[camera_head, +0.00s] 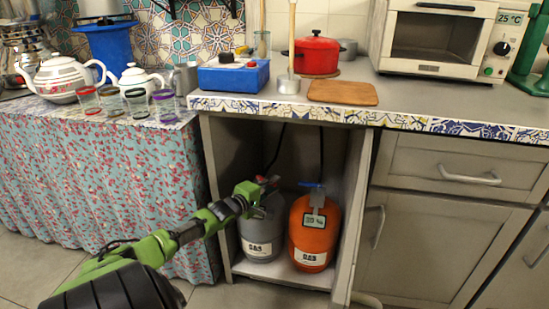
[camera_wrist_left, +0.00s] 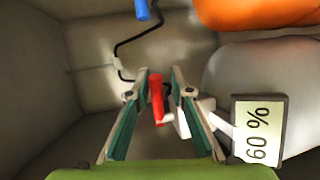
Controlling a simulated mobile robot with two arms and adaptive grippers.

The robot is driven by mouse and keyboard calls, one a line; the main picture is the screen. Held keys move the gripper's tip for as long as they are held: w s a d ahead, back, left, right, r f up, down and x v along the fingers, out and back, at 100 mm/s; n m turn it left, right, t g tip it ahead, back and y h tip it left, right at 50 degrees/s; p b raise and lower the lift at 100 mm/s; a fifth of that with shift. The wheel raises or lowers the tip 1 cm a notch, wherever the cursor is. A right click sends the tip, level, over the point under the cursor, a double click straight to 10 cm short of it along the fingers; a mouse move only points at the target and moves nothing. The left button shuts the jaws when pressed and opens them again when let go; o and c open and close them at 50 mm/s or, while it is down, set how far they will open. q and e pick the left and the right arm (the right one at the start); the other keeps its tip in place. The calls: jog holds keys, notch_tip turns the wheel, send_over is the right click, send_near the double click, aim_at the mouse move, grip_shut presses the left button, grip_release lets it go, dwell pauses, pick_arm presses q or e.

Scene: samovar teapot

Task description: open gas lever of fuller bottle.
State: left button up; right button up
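Two gas bottles stand side by side in the open cabinet. The grey bottle (camera_head: 262,235) is on the left and the orange bottle (camera_head: 315,235) on the right. The orange bottle has a blue lever (camera_head: 311,185) and a tag, too small to read surely. My left gripper (camera_head: 262,186) is at the grey bottle's top, partly hiding its valve. In the left wrist view, the red lever (camera_wrist_left: 157,100) of the grey bottle lies between the two open fingers, with gaps on both sides. The grey bottle's tag (camera_wrist_left: 258,130) appears to read 60 %. My right gripper is out of view.
The cabinet side wall (camera_head: 352,200) stands right of the bottles, and the counter edge (camera_head: 300,110) is above them. A dark hose (camera_wrist_left: 125,45) runs along the cabinet's back. A curtained table (camera_head: 110,180) is on the left, with teapots and several glasses.

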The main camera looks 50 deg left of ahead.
pick_arm(q)
jog(key=shift+a+r, duration=0.1)
jog(key=shift+r, duration=0.05)
jog(key=v, duration=1.2)
dwell(0.3)
